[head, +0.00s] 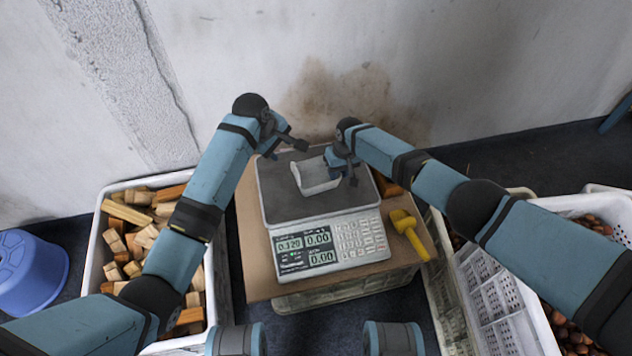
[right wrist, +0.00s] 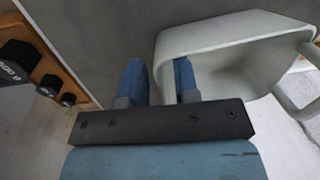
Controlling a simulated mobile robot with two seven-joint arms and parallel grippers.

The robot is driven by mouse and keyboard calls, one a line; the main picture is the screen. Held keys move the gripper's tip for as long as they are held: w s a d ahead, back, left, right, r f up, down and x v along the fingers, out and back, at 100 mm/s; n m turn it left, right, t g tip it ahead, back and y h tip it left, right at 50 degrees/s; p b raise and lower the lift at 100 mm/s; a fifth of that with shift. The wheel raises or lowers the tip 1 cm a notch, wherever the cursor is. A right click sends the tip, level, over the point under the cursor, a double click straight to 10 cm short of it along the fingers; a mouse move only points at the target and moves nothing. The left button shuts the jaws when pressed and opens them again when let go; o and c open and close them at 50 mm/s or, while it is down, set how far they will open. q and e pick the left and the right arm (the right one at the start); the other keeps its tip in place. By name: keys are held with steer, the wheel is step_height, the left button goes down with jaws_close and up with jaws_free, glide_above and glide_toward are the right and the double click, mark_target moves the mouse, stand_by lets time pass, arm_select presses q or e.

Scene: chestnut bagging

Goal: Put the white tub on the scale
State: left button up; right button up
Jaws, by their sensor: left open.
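My right gripper (head: 345,170) is at the tub's right end. In the right wrist view its two fingers (right wrist: 160,82) stand apart, one inside the tub (right wrist: 222,60) and one outside its wall. A narrow gap shows between the outer finger and the wall, so the gripper looks open. My left gripper (head: 287,148) is open and empty above the back left of the scale plate.
A yellow scoop (head: 408,232) lies on the brown board (head: 258,284) right of the scale. White crates with chestnuts (head: 590,212) stand right. A wall is behind.

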step_height(320, 180, up, 10)
steer(key=d, duration=0.1)
steer(key=shift+w+d+r, duration=0.2)
steer(key=shift+w+d, duration=0.05)
stand_by(0.4)
